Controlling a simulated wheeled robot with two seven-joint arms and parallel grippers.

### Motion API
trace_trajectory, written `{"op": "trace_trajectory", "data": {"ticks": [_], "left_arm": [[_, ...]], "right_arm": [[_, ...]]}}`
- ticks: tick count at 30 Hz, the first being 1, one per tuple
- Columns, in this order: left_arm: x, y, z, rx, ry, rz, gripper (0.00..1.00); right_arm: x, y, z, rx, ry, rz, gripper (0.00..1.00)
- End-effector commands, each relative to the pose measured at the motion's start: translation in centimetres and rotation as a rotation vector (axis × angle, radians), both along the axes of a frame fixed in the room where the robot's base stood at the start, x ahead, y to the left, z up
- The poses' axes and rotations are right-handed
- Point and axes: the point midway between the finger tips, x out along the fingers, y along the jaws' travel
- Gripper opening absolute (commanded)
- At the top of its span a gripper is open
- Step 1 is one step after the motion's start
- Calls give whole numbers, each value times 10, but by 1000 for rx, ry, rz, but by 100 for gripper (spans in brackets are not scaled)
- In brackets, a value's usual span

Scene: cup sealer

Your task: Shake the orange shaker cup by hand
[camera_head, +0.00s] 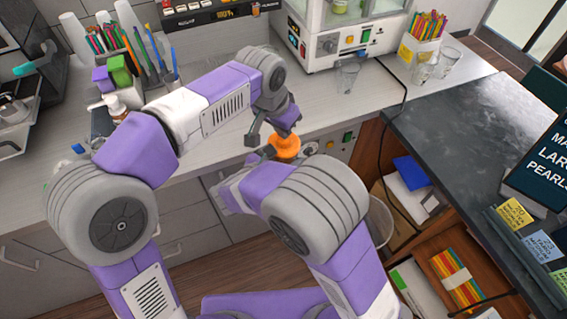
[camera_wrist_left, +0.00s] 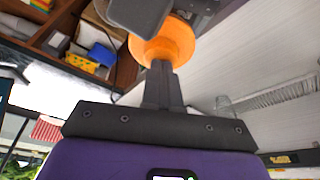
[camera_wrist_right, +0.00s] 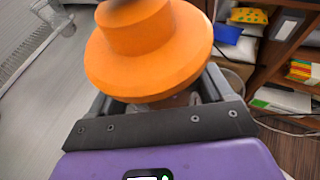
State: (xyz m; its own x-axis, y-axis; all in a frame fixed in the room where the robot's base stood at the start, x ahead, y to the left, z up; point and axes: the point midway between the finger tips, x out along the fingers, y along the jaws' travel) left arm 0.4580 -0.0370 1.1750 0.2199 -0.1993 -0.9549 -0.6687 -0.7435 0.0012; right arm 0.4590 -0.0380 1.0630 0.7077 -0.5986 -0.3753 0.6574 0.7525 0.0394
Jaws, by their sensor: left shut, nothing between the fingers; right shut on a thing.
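The orange shaker cup (camera_head: 285,147) is in the air in front of the counter's front edge, between my two hands. My right gripper (camera_wrist_right: 152,92) is shut around it, with one finger on each side below its wide orange rim; the cup (camera_wrist_right: 150,45) fills the top of the right wrist view. My left gripper (camera_wrist_left: 162,70) is shut and empty, its fingertips at the cup (camera_wrist_left: 165,42) in the left wrist view. I cannot tell whether they touch it. My right arm hides the cup's lower part in the head view.
The white counter (camera_head: 215,140) holds a clear cup (camera_head: 347,75), a white machine (camera_head: 345,35), and a pen holder (camera_head: 420,45). A dark counter (camera_head: 440,110) stands at the right, with open shelves of boxes (camera_head: 460,275) below. A bin (camera_head: 380,218) is near my right arm.

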Motion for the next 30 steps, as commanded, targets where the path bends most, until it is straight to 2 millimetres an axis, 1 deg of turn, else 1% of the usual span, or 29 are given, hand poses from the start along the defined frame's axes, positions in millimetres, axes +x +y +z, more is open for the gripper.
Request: {"op": "trace_trajectory", "data": {"ticks": [1, 4, 8, 24, 27, 30], "left_arm": [[-1, 1, -3, 5, 6, 0, 0], [-1, 1, -2, 6, 7, 0, 0], [-1, 1, 5, 6, 7, 0, 0], [-1, 2, 56, 7, 8, 1, 0], [-1, 1, 59, 7, 8, 1, 0], [-1, 1, 58, 6, 8, 1, 0]], "right_arm": [[1, 0, 3, -1, -9, -1, 38], [1, 0, 4, -1, -8, -2, 38], [1, 0, 11, -1, -8, -2, 38], [1, -1, 61, -1, -8, -3, 38], [1, -1, 64, -1, -8, -3, 38], [1, -1, 62, -1, -7, -4, 38]]}}
